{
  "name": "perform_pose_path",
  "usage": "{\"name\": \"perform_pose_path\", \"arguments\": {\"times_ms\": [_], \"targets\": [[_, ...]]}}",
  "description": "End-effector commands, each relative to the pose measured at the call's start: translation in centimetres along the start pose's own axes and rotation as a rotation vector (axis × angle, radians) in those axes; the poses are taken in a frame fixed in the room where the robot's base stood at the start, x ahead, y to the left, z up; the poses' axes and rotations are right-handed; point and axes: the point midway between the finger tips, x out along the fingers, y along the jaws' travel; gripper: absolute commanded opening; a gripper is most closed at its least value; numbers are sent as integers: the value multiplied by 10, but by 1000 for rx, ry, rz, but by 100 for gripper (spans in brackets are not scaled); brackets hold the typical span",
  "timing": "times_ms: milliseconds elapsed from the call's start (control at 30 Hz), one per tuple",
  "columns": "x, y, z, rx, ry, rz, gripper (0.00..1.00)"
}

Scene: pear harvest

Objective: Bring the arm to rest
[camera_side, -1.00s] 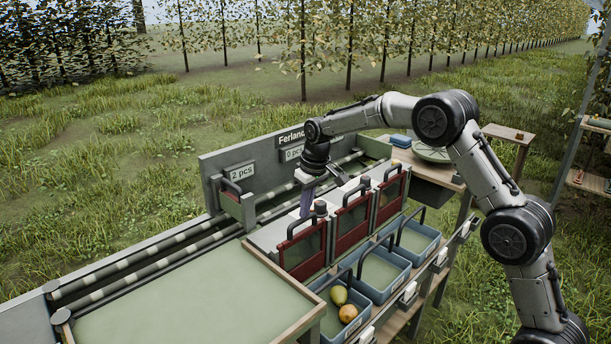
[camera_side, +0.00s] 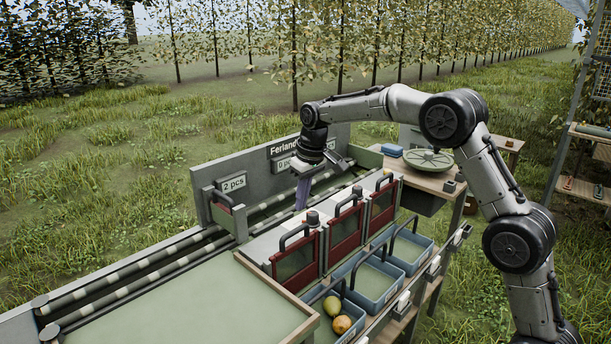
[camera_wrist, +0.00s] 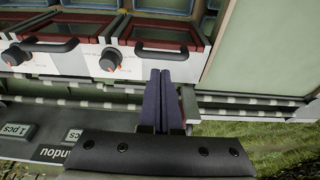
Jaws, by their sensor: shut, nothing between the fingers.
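My gripper (camera_side: 301,194) hangs over the sorting station, behind the red-framed gates, with its fingers pointing down. In the wrist view its two dark fingers (camera_wrist: 165,90) lie side by side, shut and empty. They show in front of the rails and close to the white panel with black knobs. My arm reaches in from the right, bent at the elbow.
Red-framed gates (camera_side: 297,262) with black handles stand just in front of my gripper. Blue crates (camera_side: 372,288) line the front, and the nearest holds two pears (camera_side: 332,306). A green round dish (camera_side: 428,160) sits at right.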

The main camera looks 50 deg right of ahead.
Motion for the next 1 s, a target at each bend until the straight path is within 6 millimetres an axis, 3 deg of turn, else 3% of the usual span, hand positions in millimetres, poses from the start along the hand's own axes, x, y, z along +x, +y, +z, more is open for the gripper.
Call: {"name": "perform_pose_path", "arguments": {"times_ms": [200, 467, 567, 633, 800, 1000], "targets": [[-46, 0, -1, 0, 5, 1, 0], [-72, -1, -2, -2, 8, 1, 0], [-95, -5, -2, -9, 45, 3, 0], [-121, -10, 4, -17, 86, 6, 0], [-182, -26, 52, -40, 161, 10, 0], [-220, -41, 130, -54, 230, 14, 0]]}}
